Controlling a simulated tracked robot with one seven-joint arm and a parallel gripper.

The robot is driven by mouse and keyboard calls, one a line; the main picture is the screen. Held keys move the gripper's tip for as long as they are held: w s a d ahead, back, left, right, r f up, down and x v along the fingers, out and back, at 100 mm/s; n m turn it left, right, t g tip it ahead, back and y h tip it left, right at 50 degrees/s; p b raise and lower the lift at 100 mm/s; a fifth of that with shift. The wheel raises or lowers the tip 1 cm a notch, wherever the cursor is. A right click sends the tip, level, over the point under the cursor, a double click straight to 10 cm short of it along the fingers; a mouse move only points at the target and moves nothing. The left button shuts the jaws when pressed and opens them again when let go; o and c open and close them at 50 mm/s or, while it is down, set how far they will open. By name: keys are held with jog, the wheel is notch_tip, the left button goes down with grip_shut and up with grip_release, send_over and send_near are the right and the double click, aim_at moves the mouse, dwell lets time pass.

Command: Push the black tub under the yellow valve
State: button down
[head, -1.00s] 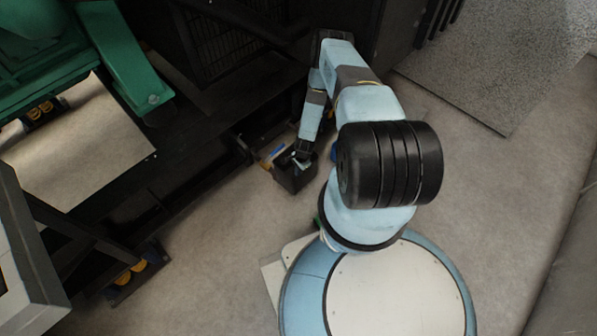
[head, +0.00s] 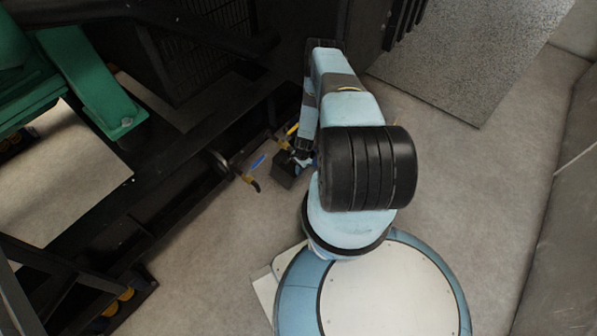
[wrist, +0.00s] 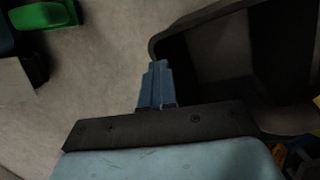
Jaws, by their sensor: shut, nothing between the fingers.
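The black tub (head: 284,174) stands on the floor beside the dark genset frame, partly hidden by my arm. In the wrist view, its rim and dark inside (wrist: 235,15) fill the upper right. One yellow handle (head: 292,130) shows just beyond the tub, on the frame side. Another yellow-orange handle (head: 251,182) is left of the tub, with a blue handle (head: 257,161) between them along the frame. My gripper (wrist: 157,68) is shut and empty, beside the tub's outer wall; whether it touches is unclear. My gripper is small in the head view (head: 301,161).
The black frame (head: 150,192) runs diagonally along the left, below green machinery (head: 95,85). A speckled grey panel (head: 470,60) is at the upper right. Bare floor (head: 480,190) lies right of my arm and below the frame.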

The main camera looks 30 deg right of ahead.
jog(key=shift+d+r, duration=0.15)
jog(key=shift+r, duration=0.5)
jog(key=w+d, duration=0.2)
jog(key=d, duration=0.9)
jog(key=shift+w+d, duration=0.25)
jog(key=shift+d, duration=0.15)
